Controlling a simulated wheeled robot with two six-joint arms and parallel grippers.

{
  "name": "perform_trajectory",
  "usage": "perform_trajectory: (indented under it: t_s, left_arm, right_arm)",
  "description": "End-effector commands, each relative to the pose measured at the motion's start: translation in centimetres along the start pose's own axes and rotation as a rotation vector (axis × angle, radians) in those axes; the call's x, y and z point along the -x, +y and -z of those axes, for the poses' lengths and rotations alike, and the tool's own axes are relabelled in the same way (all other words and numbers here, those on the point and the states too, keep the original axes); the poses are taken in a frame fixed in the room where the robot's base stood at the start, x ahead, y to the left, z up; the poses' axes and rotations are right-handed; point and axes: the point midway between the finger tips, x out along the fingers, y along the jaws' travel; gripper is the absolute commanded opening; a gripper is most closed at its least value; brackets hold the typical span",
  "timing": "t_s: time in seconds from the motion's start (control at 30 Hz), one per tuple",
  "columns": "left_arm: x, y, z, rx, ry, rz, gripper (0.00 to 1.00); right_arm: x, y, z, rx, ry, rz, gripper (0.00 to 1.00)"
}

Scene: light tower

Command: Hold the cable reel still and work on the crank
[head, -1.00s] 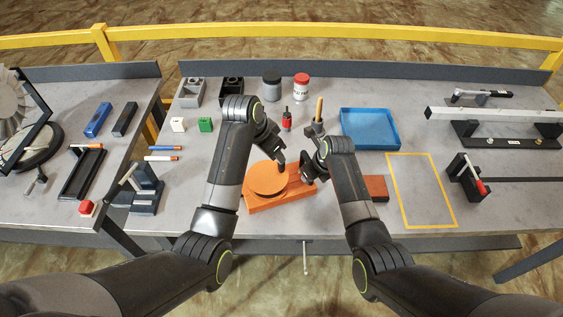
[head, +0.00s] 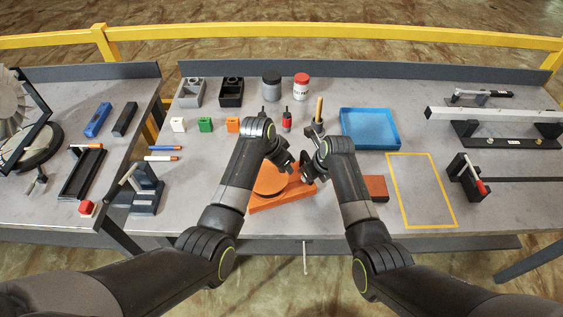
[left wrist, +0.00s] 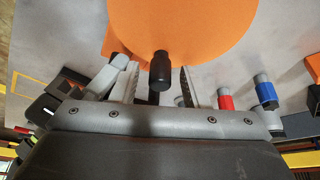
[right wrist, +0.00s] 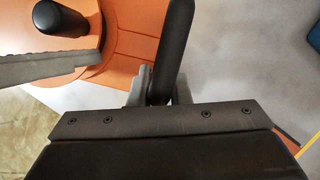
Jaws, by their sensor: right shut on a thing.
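The cable reel is an orange disc (head: 271,178) on an orange base (head: 280,202) near the table's front. The crank's black knob (left wrist: 160,72) stands up from the disc near its edge. My left gripper (head: 290,167) is at the right side of the disc. In the left wrist view its two jaws stand apart, one on each side of the knob, with gaps visible. My right gripper (head: 307,174) is at the reel's right side. In the right wrist view it is shut on a black upright handle (right wrist: 174,45) beside the disc. The jaw contact is partly hidden.
The grippers are close together; a left jaw reaches into the right wrist view. A brown-red block (head: 376,188) lies right of the reel, beside a yellow taped outline (head: 421,227). A blue tray (head: 370,128) and a red bottle (head: 287,121) stand behind. Bare table lies left of the reel.

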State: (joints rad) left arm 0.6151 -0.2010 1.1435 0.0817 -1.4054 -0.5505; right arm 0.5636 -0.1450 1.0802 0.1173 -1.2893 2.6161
Motion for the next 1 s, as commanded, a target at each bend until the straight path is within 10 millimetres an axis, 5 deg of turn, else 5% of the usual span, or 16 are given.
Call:
perform_trajectory:
  t_s: [0.3,1.0]
  left_arm:
    - [0.0,0.0,0.0,0.0,0.0,0.0,0.0]
    - [0.0,-1.9,0.1,0.38,0.002,0.158,0.0]
  right_arm:
    - [0.1,0.0,-0.1,0.002,-0.002,0.0,0.0]
    - [0.0,0.0,-0.1,0.002,-0.001,0.001,0.0]
